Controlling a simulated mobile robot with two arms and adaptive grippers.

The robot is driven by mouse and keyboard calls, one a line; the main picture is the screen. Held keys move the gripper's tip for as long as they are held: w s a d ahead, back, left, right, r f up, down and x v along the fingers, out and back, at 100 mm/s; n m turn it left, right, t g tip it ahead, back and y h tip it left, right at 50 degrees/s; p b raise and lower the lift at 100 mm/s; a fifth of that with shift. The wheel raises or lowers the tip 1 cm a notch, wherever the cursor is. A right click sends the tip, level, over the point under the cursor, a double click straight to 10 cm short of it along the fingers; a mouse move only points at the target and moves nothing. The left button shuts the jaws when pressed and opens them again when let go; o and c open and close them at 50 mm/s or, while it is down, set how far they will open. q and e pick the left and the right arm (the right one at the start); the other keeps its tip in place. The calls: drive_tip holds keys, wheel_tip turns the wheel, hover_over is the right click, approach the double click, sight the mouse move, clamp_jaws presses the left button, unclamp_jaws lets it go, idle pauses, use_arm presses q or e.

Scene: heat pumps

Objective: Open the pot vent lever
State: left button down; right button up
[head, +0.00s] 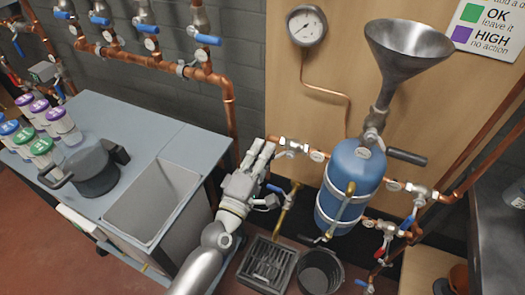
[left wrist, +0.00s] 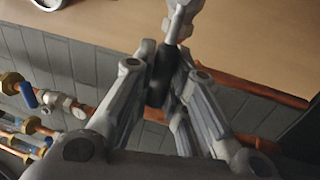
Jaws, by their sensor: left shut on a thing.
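The pot is a blue upright cylinder (head: 352,185) with pale bands, standing against the wooden panel under a metal funnel (head: 405,50). A silver valve (head: 290,147) sits on the copper pipe at the pot's upper left. My left gripper (head: 266,148) is beside this valve, its fingers pointing up toward it. In the left wrist view my left gripper (left wrist: 158,82) is shut on a dark lever (left wrist: 160,72) close to a silver metal fitting (left wrist: 181,20). The fingers hide most of the lever in the head view. My right gripper is not in view.
A black-handled valve (head: 407,157) is under the funnel. A black bucket (head: 320,270) and floor drain (head: 268,263) are below. A bench with a sink (head: 152,200) and dark pot (head: 90,170) is at left.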

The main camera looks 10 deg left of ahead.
use_arm(q)
drive_tip(key=shift+f, duration=0.1)
drive_tip(key=c, duration=1.4)
unclamp_jaws()
drive_tip(key=shift+c, duration=0.2)
drive_tip(key=v, duration=1.2)
